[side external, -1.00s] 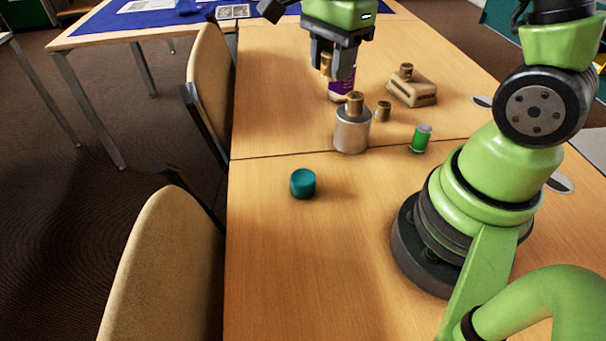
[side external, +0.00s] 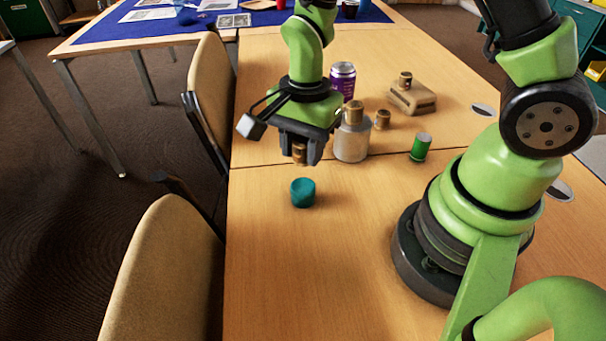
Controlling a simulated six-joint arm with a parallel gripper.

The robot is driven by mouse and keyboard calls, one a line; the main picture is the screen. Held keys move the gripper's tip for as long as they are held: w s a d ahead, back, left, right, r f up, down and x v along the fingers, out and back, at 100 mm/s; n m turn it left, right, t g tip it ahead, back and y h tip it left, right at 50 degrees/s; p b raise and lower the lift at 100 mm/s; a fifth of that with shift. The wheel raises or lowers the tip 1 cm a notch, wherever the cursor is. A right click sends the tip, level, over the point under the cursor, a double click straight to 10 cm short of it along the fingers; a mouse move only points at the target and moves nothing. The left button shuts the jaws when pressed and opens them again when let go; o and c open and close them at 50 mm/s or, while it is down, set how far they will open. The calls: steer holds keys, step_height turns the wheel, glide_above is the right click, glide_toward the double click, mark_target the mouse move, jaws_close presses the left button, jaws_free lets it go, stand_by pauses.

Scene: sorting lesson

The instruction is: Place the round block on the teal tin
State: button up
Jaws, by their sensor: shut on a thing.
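My gripper (side external: 300,160) is shut on a small gold-brown round block (side external: 299,153), whose lower part shows between the fingers. The gripper points down and holds the block above the teal tin (side external: 302,194). The teal tin is a short upright cylinder on the near part of the wooden table. In the picture a gap shows between the block and the tin's top, so they are apart. The upper part of the block is hidden by the fingers.
A silver canister (side external: 351,142) with a gold-brown top stands just right of my gripper. Behind are a purple can (side external: 343,80), a small brown cylinder (side external: 382,119) and a beige block (side external: 412,97). A green can (side external: 421,147) stands at right. The near table (side external: 300,275) is clear.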

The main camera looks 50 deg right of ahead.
mark_target(302, 186)
steer(key=shift+f, duration=2.9)
steer(key=o, duration=1)
steer(key=shift+f, duration=0.1)
steer(key=shift+c, duration=0.2)
steer(key=r, duration=0.8)
steer(key=d+r, duration=0.1)
steer(key=r, duration=0.3)
steer(key=shift+w, duration=0.1)
steer(key=s+r+n+t+y, duration=0.1)
steer(key=s+r+n+t, duration=0.6)
steer(key=s+r+n, duration=0.4)
steer(key=shift+s+d+r+n, duration=0.25)
steer(key=shift+r+n, duration=0.35)
steer(key=shift+r, duration=1.45)
